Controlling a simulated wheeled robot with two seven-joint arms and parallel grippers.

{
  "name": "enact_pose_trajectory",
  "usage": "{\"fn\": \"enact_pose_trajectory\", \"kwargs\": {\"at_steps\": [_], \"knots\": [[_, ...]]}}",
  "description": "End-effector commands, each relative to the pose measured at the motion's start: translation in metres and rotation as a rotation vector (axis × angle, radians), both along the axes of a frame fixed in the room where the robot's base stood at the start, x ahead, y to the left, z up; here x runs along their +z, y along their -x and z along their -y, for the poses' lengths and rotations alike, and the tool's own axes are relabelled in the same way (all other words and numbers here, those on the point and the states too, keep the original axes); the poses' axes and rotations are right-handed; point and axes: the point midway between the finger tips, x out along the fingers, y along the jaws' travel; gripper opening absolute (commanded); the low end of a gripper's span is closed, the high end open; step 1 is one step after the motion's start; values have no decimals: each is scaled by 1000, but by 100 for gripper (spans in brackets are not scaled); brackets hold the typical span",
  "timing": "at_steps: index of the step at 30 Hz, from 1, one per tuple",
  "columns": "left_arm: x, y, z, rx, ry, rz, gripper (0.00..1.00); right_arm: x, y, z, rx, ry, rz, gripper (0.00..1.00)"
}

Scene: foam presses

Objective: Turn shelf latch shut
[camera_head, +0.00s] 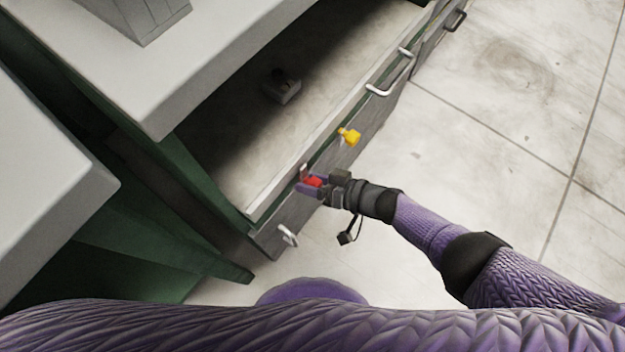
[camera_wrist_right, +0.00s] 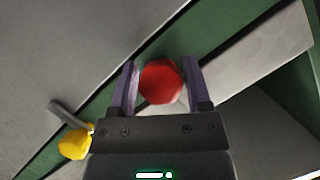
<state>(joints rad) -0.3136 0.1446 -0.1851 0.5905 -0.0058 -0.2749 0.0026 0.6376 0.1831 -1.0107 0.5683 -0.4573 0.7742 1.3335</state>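A red knob (camera_head: 313,182) sits at the front edge of the open drawer or shelf (camera_head: 264,208) in the head view. A yellow knob (camera_head: 349,136) sits farther along the same edge. My right gripper (camera_head: 309,183) is at the red knob with its purple fingers on either side of it. In the right wrist view the red knob (camera_wrist_right: 161,82) lies between the two fingertips (camera_wrist_right: 162,85), with a thin gap at the right finger. The yellow knob (camera_wrist_right: 75,145), with a grey bar beside it, is left of the gripper. My left gripper is out of view.
A small grey block with a dark top (camera_head: 281,86) lies inside the open drawer. Metal handles (camera_head: 391,80) project from the front. Grey countertops (camera_head: 184,62) overhang at upper left. The pale tiled floor (camera_head: 500,110) at right is clear.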

Motion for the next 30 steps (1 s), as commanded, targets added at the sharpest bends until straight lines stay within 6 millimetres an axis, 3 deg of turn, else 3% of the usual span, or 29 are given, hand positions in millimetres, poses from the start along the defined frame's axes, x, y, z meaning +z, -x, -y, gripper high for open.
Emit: {"fn": "enact_pose_trajectory", "kwargs": {"at_steps": [1, 3, 11, 22, 30], "knots": [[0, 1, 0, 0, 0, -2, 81, 0, 0, 0, 1, 1, 0, 75], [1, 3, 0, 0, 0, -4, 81, 0, 0, 0, 2, 0, 0, 84], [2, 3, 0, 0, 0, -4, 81, 1, 1, 2, 2, 1, 0, 84], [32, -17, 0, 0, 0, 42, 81, 30, 30, 73, 1, 2, 2, 84], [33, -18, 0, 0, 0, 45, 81, 31, 37, 87, 2, 0, 0, 84]]}}
